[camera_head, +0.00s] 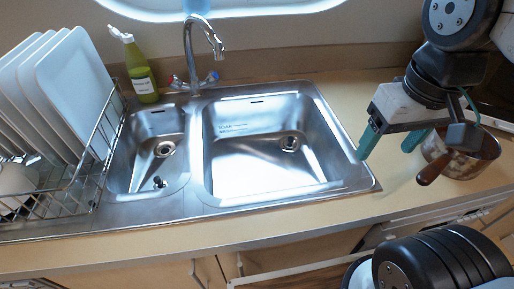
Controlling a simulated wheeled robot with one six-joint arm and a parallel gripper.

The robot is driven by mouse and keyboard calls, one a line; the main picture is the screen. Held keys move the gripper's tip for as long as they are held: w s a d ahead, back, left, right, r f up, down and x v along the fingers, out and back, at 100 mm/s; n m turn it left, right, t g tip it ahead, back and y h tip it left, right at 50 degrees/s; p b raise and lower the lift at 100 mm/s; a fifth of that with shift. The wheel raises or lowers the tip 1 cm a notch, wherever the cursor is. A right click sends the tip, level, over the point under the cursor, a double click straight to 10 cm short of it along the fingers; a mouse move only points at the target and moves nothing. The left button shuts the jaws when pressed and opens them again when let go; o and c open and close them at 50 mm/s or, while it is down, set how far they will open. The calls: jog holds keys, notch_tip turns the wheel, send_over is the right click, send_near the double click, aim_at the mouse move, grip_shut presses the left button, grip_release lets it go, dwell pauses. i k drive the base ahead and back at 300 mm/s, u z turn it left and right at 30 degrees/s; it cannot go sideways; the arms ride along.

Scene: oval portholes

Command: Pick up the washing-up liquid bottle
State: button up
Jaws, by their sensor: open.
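The washing-up liquid bottle (142,76) is green with a white cap and a pale label. It stands upright at the back of the sink, between the dish rack and the tap. My gripper (388,150) is at the right, far from the bottle, over the counter to the right of the sink. Its two teal fingers are apart and point down, with nothing between them. The bottle's base is close to the sink's back rim.
A steel sink (225,200) with two basins fills the middle, with a tap (190,50) behind it. A dish rack (95,170) with several white plates (75,85) stands left of the bottle. A pot (465,160) sits beside my gripper.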

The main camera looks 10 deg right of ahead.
aim_at(143, 81)
jog(key=u, duration=0.5)
jog(key=k, duration=1.2)
jog(key=u, duration=1.35)
jog(key=i, duration=1.25)
jog(key=z, duration=1)
jog(key=i, duration=0.45)
jog(key=z, duration=0.45)
